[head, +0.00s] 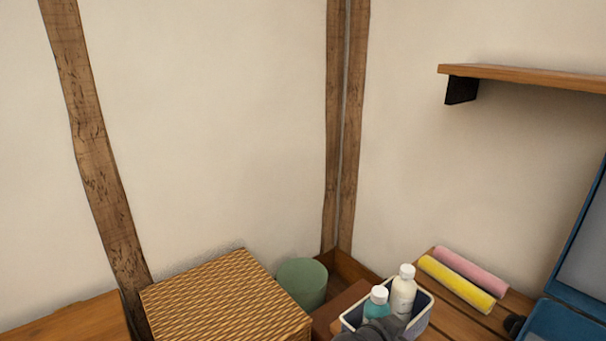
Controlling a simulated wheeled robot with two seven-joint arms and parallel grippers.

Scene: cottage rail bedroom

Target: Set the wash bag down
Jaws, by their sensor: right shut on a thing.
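The wash bag (424,312) is an open-topped container with pale walls and a dark blue inside, at the bottom edge of the head view. A white bottle (402,294) and a teal bottle with a white cap (376,303) stand in it. My right gripper (384,330), dark grey, is shut on the near side of the wash bag, and its lower part is cut off by the frame. The bag's underside is hidden, so I cannot tell whether it touches the wooden surface. My left gripper is out of view.
A woven basket box (225,300) and a green cylinder (303,282) stand left of the bag. Yellow (456,284) and pink (471,271) rolls lie on the slatted wood (460,322) to the right, near an open blue case (565,322). A shelf (530,76) juts out above.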

